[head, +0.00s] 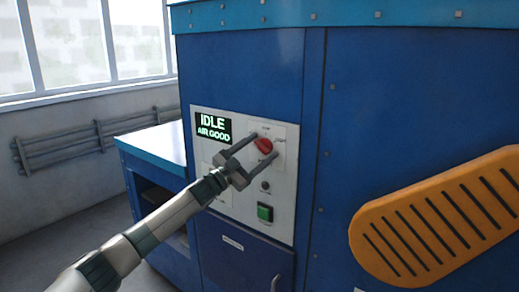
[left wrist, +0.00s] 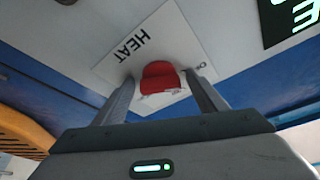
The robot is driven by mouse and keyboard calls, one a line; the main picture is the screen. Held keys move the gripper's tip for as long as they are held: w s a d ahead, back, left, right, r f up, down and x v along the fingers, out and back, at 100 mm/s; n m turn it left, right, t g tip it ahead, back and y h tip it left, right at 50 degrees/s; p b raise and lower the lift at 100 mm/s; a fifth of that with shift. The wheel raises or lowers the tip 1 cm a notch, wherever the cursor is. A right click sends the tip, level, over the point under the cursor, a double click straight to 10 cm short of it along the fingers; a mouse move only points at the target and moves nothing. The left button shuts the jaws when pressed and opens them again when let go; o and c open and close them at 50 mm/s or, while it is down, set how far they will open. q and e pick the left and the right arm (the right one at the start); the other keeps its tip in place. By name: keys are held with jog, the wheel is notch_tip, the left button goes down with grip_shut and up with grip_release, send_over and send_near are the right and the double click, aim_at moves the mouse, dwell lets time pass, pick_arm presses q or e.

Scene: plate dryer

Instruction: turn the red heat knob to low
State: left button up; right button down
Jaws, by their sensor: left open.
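The red heat knob (head: 263,146) sits on a white label plate on the control panel (head: 277,216) of the blue machine. In the left wrist view the knob (left wrist: 160,78) shows close up, below the word HEAT. My left gripper (head: 250,146) is in front of the knob and open, with one finger on each side of it. In the left wrist view its fingers (left wrist: 162,95) flank the knob with a visible gap. I cannot tell which setting the knob points to, as the gripper hides part of the label. My right gripper is not in view.
A small dark round control (head: 265,187) and a green button (head: 265,212) are below the knob. An orange slotted part (head: 440,220) is at the right. A blue bench (head: 158,147) is at the left.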

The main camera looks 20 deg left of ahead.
pick_arm(q)
jog(key=c, duration=1.1)
jog(key=shift+o, duration=0.2)
